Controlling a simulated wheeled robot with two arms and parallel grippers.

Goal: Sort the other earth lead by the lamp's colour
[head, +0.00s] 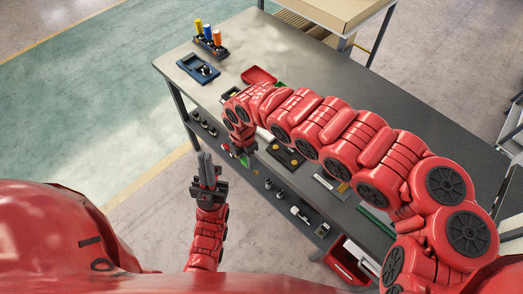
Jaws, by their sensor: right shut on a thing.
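My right gripper (245,147) hangs at the near long edge of the grey workbench (318,85), at the end of the red arm that crosses the bench. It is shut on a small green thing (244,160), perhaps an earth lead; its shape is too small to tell. My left gripper (205,165) points up in front of the bench, its fingers close together and empty. A red tray (258,75) lies on the bench, with a green piece (280,85) beside it, partly hidden by my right arm. I cannot make out a lamp.
A blue device (198,69) and a rack with yellow, blue and orange cylinders (207,38) stand at the bench's far left. A lower shelf holds several small parts (300,215). A red bin (347,263) is at lower right. A cardboard box (335,10) stands behind.

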